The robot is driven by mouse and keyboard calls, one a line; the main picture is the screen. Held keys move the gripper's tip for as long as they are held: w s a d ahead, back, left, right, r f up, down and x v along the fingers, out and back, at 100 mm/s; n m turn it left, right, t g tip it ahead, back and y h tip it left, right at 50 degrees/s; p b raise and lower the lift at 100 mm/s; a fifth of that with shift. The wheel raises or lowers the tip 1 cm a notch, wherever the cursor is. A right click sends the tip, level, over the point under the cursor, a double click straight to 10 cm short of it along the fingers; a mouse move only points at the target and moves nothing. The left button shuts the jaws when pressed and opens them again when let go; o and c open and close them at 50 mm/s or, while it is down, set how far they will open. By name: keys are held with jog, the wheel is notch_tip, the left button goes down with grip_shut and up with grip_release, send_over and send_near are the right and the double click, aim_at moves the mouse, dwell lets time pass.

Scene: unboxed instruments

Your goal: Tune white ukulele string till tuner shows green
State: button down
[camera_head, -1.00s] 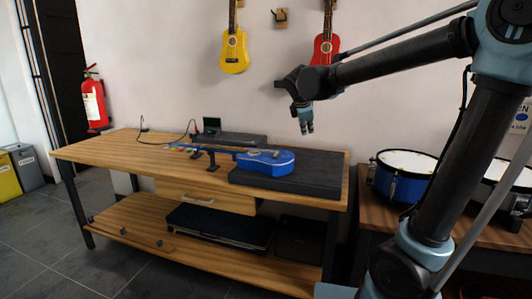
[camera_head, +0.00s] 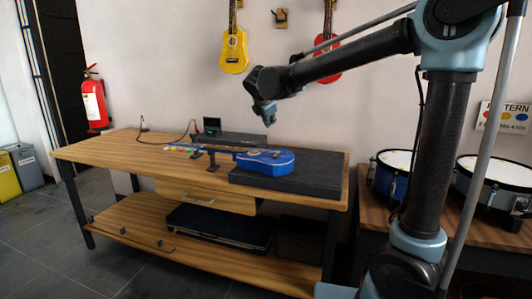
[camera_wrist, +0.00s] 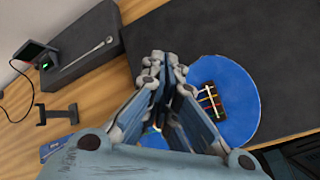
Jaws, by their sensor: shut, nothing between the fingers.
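A blue ukulele (camera_head: 265,162) lies on its back on the bench, its neck pointing left to a head with coloured pegs (camera_head: 180,148). Its round body (camera_wrist: 240,75) shows in the wrist view, with differently coloured strings at the bridge (camera_wrist: 210,102). A small dark tuner screen (camera_head: 212,124) stands behind the neck; the wrist view shows it (camera_wrist: 35,50) with a small green mark, too small to read. My gripper (camera_head: 270,119) is shut and empty, in the air above the ukulele. In the wrist view its fingers (camera_wrist: 165,62) hide part of the ukulele.
The ukulele's body rests on a dark mat (camera_head: 320,172), its neck over a black stand (camera_head: 213,162). A dark block (camera_wrist: 75,62) with a thin metal rod lies behind. A cable runs from the tuner. The bench's (camera_head: 110,148) left side is mostly clear. Drums (camera_head: 392,170) stand at right.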

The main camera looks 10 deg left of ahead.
jog(key=shift+f, duration=4.1)
jog(key=shift+f, duration=0.1)
jog(key=shift+s+f, duration=0.1)
jog(key=shift+f, duration=0.15)
jog(key=shift+f, duration=0.3)
jog(key=shift+r, duration=0.75)
jog(key=shift+r, duration=0.1)
jog(key=shift+r, duration=2.4)
